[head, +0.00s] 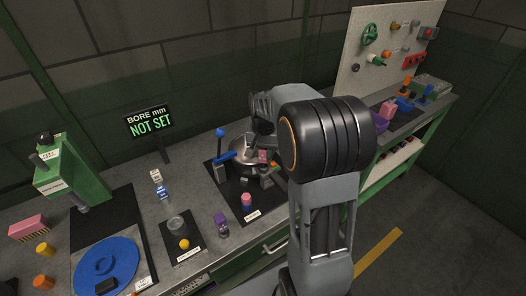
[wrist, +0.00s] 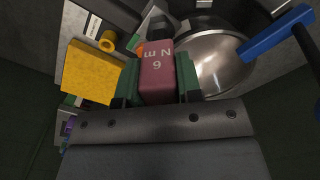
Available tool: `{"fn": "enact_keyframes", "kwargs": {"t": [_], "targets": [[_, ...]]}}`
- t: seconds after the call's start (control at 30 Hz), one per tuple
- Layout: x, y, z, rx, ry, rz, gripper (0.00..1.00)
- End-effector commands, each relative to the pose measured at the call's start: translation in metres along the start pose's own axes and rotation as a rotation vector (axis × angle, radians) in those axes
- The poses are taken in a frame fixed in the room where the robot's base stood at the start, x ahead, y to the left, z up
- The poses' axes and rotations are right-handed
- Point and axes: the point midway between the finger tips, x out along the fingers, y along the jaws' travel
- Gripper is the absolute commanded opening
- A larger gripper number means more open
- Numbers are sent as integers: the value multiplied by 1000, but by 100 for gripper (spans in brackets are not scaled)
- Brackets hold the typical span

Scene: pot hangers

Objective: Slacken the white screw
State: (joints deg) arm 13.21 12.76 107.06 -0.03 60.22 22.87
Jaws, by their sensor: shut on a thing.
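My gripper (wrist: 160,88) is shut on a maroon block (wrist: 158,78) marked "N m" and a digit that reads as 6 or 9. The block sits between green finger pads. In the head view my gripper (head: 262,150) is over the metal dish fixture, partly hidden by my arm, and the maroon block (head: 263,156) shows there small. The silver dish (wrist: 203,65) lies just beyond and right of the block in the wrist view. I cannot make out a white screw in either view; my arm and gripper hide part of the fixture.
A blue lever (head: 222,157) sticks out at the fixture's left; it also shows in the wrist view (wrist: 275,32). A yellow block (wrist: 92,70) is left of my gripper. A "BORE mm NOT SET" display (head: 149,121) stands behind. A pegboard (head: 385,50) stands at right.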

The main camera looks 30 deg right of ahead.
Motion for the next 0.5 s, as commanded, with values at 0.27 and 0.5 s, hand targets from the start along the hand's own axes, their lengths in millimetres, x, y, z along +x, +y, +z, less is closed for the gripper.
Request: {"fn": "enact_keyframes", "kwargs": {"t": [0.27, 0.5], "targets": [[0, 0, 0, -489, 2, -1, 0], [-1, -1, 0, -814, 3, -1, 0]]}}
